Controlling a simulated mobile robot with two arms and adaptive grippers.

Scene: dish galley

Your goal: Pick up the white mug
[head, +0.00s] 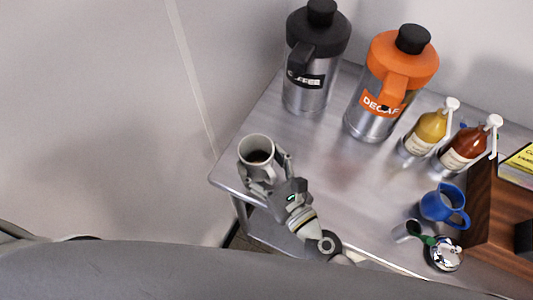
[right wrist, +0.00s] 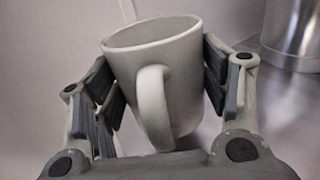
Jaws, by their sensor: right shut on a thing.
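The white mug (head: 256,149) is near the left corner of the steel table in the head view, with a dark inside showing at its bottom. My right gripper (head: 271,173) is shut on it, with the fingers on either side of its body. In the right wrist view the mug (right wrist: 183,75) stands slightly tilted between the two finger pads, its handle facing the camera. My right gripper (right wrist: 160,85) touches it on both sides there. I cannot tell whether the mug's base is on the table or above it. My left gripper is not in view.
A black-topped coffee dispenser (head: 307,85) and an orange-topped decaf dispenser (head: 377,113) stand at the back of the table (head: 335,170).

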